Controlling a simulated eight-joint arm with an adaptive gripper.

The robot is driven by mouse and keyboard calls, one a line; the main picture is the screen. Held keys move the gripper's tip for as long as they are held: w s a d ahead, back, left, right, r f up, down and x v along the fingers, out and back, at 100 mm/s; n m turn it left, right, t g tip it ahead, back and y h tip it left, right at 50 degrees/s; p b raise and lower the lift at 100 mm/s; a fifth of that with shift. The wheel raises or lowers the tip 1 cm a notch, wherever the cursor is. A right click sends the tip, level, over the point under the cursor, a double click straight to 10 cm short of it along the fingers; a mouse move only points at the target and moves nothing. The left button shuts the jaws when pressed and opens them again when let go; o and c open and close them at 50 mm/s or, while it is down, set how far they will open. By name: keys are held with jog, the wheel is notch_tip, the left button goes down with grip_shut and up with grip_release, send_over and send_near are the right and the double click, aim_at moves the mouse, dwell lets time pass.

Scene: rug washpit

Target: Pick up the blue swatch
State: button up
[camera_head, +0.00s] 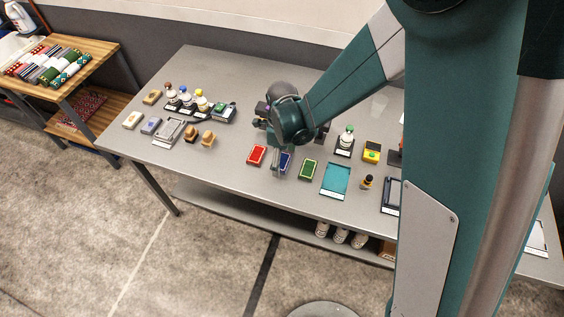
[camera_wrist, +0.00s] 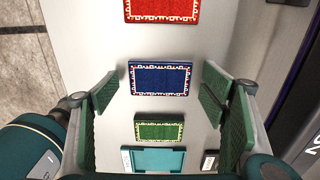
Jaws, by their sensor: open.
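The blue swatch (camera_wrist: 160,79) is a small flat rug sample with a pale patterned border. It lies on the grey table between a red swatch (camera_wrist: 162,10) and a green swatch (camera_wrist: 159,130). In the head view the blue swatch (camera_head: 285,162) is partly hidden by my gripper. My gripper (camera_wrist: 162,92) is open and empty, its green pads on either side of the blue swatch in the wrist view. In the head view my gripper (camera_head: 277,165) is over the table at the blue swatch; the exact height is hard to tell.
The red swatch (camera_head: 257,155) and green swatch (camera_head: 308,169) lie close on either side. A teal tray (camera_head: 336,180) is right of the green one. Bottles (camera_head: 185,97), brushes and a clipboard-like item stand at the left. A white-and-green bottle (camera_head: 346,138) stands behind.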

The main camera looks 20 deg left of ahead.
aim_at(282, 161)
jog(key=c, duration=1)
jog(key=shift+r, duration=0.15)
jog(key=shift+r+p, duration=0.45)
jog(key=shift+r, duration=4.45)
